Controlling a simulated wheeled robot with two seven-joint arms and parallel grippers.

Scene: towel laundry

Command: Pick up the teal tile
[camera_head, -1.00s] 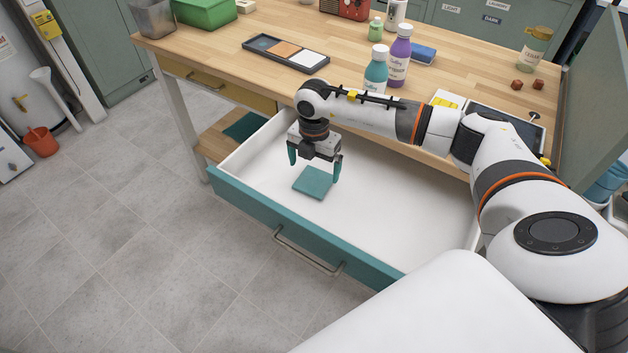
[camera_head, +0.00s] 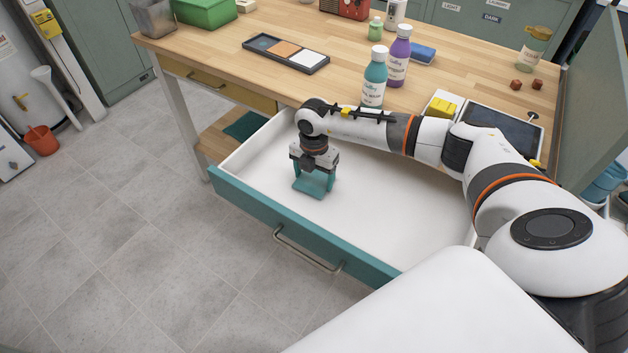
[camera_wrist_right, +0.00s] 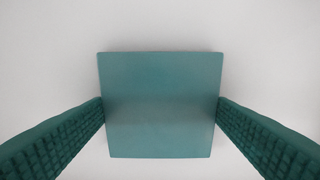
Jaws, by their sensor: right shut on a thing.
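The teal tile (camera_head: 313,185) is a flat square in the open drawer (camera_head: 400,215), near its left end. My right gripper (camera_head: 314,184) points down over it, with its teal fingers shut on two opposite sides of the tile. In the right wrist view the tile (camera_wrist_right: 160,105) fills the middle, and the fingertips (camera_wrist_right: 160,110) touch its left and right edges. I cannot tell whether the tile rests on the drawer floor or is just above it. My left gripper is not in view.
The white drawer floor is otherwise empty. The wooden table (camera_head: 270,85) above holds a tray of coloured tiles (camera_head: 286,54), a teal bottle (camera_head: 375,78), a purple bottle (camera_head: 398,58) and a yellow block (camera_head: 441,106). A green cabinet door (camera_head: 600,100) stands at right.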

